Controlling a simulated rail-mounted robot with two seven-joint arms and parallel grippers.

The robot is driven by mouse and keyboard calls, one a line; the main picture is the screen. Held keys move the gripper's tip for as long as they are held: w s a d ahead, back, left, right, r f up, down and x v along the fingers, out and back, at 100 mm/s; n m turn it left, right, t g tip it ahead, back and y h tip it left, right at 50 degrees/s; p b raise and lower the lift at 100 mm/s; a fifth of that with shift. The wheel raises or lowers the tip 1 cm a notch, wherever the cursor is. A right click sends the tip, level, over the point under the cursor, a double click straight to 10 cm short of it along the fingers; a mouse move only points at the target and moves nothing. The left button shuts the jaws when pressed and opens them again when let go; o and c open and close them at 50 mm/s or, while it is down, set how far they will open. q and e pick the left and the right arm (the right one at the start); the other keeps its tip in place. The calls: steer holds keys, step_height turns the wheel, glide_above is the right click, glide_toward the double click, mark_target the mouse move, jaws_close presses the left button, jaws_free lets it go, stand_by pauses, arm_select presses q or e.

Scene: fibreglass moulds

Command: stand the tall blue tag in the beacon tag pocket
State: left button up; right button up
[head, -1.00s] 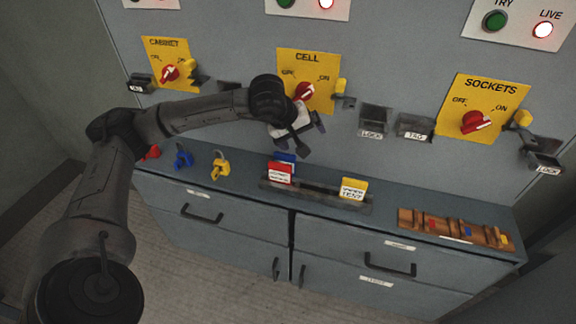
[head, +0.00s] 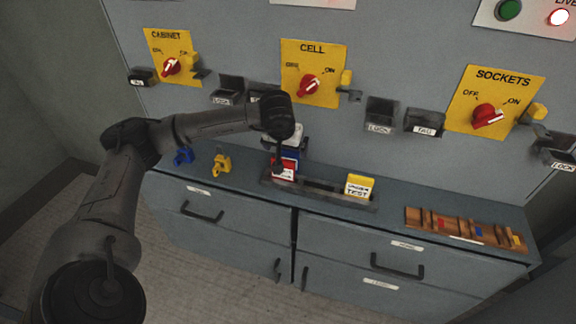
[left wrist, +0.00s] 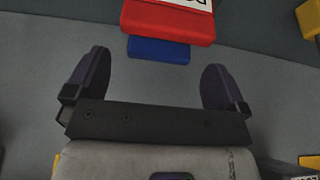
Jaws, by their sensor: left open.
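A blue tag (head: 291,154) stands behind a red tag (head: 285,168) in the tag rack (head: 318,191) on the cabinet top, mostly hidden by my left gripper. My left gripper (head: 281,162) is open and empty, pointing down just above these tags. In the left wrist view, the blue tag (left wrist: 158,50) lies beyond the open fingers (left wrist: 155,76), between their lines, with the red tag (left wrist: 168,20) past it. I cannot read "beacon" on any pocket. A wall pocket marked TAG (head: 424,123) is right of the CELL panel. My right gripper is out of view.
A yellow tag (head: 359,186) stands at the rack's right. Blue (head: 183,156) and yellow (head: 221,164) padlocks sit at the left. A brown tray (head: 465,229) lies at the right. LOCK pockets (head: 380,115) and red switches (head: 310,85) jut from the wall.

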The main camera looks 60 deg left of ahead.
mark_target(288, 154)
arm_select(q)
steer(key=shift+b+x, duration=1.9)
steer(key=shift+x, duration=1.1)
steer(key=shift+w+a+r, duration=0.1)
steer(key=shift+w+r, duration=0.05)
steer(key=shift+c, duration=0.4)
steer(key=c, duration=0.9)
steer(key=shift+r, duration=0.1)
